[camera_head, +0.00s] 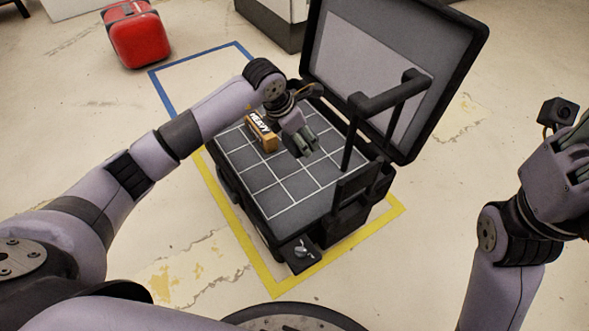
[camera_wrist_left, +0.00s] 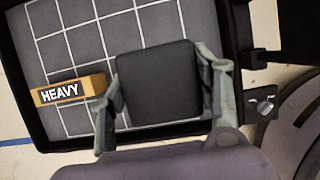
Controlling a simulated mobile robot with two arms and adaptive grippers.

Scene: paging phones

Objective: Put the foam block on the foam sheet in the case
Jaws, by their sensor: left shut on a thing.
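The open black case (camera_head: 472,42) stands on the floor with its lid raised at the back. The dark grey foam sheet (camera_head: 268,203) with white grid lines fills its base, and it also shows in the wrist view (camera_wrist_left: 110,28). My left gripper (camera_head: 302,146) is over the sheet. In the wrist view my left gripper (camera_wrist_left: 163,95) is shut on the black foam block (camera_wrist_left: 157,75), one finger on each side. The block lies over the sheet; I cannot tell if it touches. In the head view my gripper mostly hides it. My right gripper (camera_head: 574,155) is at the right edge, its opening unclear.
A yellow block marked HEAVY (camera_head: 262,133) sits on the sheet, left of my left gripper; it also shows in the wrist view (camera_wrist_left: 68,90). The case's black handle (camera_head: 385,97) rises at the right. A red case (camera_head: 138,38) stands far left. The sheet's front is clear.

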